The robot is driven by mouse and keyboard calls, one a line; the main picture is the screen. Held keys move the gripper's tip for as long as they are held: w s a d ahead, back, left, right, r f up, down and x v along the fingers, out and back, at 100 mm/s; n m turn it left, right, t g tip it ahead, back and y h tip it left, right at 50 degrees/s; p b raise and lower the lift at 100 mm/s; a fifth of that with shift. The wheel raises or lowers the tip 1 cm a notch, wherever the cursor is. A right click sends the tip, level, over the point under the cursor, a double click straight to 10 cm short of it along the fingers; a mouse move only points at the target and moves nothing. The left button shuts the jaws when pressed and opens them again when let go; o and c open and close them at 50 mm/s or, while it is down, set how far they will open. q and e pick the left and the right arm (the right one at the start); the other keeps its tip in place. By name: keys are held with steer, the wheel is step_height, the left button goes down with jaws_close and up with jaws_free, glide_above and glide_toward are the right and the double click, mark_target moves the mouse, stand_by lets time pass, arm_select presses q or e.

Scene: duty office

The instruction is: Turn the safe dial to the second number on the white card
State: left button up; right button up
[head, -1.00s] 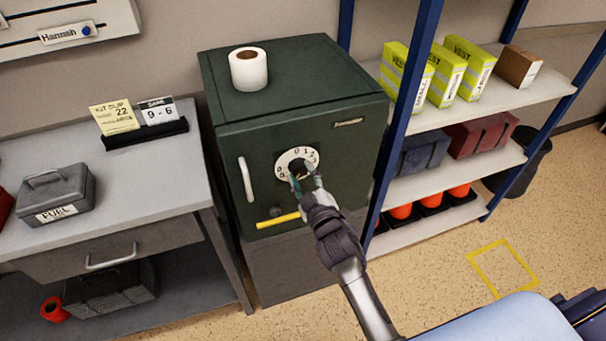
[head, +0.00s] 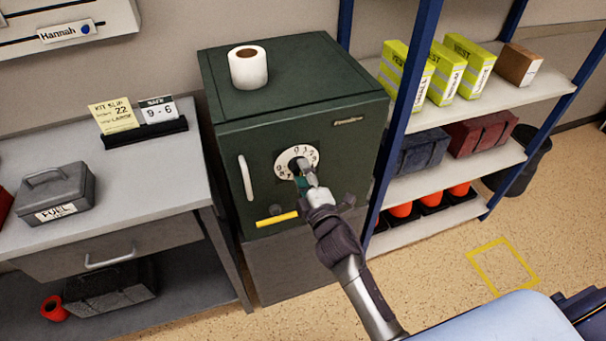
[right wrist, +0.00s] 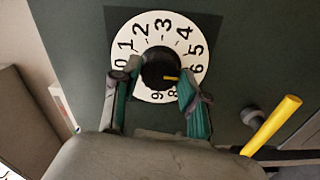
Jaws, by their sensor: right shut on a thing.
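The dark green safe (head: 235,165) stands between the desk and the shelves. Its white number dial (head: 312,152) is on the door; it also shows in the right wrist view (right wrist: 145,27). My right gripper (head: 301,168) is shut on the black dial knob (right wrist: 157,67), a finger on each side, as the right wrist view shows (right wrist: 155,88). A yellow mark on the knob points right, towards the 6 side; one finger covers part of the numbers there. The white card (head: 158,110) reads "SAFE 9 - 6" in a black holder on the desk. My left gripper is out of view.
A yellow card (head: 115,117) stands beside the white card. A paper roll (head: 248,67) sits on the safe. The safe door has a white handle (head: 247,177) and a yellow lever (head: 277,219). A blue-post shelf (head: 415,75) stands close on the right.

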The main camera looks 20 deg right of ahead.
stand_by(0.5)
steer(key=o, duration=1.1)
steer(key=shift+o, duration=0.2)
steer(key=s, duration=1.2)
steer(key=shift+d, duration=0.2)
steer(key=s+a+f+m+g, duration=0.1)
steer(key=s+f+m+g, duration=0.3)
steer(key=f, duration=1.2)
steer(key=s+f+m+g, duration=0.2)
steer(key=s+f+g, duration=0.3)
steer(key=f, duration=1)
steer(key=s+d+f+m+g, duration=0.3)
steer(key=s+f, duration=0.6)
steer(key=s, duration=0.5)
steer(key=s+d+f+m+g, duration=0.4)
steer(key=s+f, duration=0.6)
steer(key=s, duration=0.5)
steer(key=shift+f+m+g+h, duration=0.15)
steer(key=shift+m+g+h, duration=0.15)
steer(key=shift+g, duration=0.2)
